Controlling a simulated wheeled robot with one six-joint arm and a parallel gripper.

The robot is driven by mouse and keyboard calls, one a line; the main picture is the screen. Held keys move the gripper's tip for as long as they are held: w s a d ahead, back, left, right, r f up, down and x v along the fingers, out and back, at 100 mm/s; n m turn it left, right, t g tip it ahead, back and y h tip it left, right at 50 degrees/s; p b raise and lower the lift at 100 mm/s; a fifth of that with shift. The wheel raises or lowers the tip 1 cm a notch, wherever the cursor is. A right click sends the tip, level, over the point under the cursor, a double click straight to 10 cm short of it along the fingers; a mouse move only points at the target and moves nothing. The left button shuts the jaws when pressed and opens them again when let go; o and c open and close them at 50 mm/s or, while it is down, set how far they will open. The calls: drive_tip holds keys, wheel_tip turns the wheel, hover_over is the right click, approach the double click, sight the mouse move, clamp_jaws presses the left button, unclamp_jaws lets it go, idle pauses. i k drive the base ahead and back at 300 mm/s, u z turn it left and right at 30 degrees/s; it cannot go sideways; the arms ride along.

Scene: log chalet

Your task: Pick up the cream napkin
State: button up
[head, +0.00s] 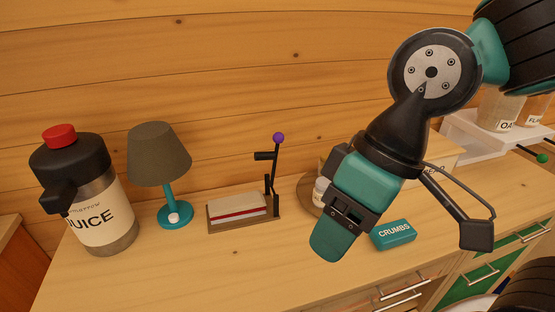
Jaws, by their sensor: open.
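A cream napkin (236,204) lies flat in a low wooden holder (243,226) on the wooden counter. A red layer shows along the front of the stack, under the cream top. A dark upright arm with a purple ball (278,138) rises from the holder's right end, with a short dark bar sticking out to the left above the napkin. In the head view, my gripper (402,240) is open and appears empty, to the right of the holder and apart from it. It hides part of the counter behind it.
A juice jug (98,215) and a teal lamp (174,207) stand left of the holder. A teal CRUMBS box (393,234) lies below my gripper. A small jar (320,190) on a round tray is partly hidden. Bare counter lies in front of the holder.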

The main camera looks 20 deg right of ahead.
sight(252, 199)
drive_tip(key=k, duration=0.65)
drive_tip(key=u, duration=0.75)
drive_tip(key=i, duration=1.05)
drive_tip(key=z, duration=0.2)
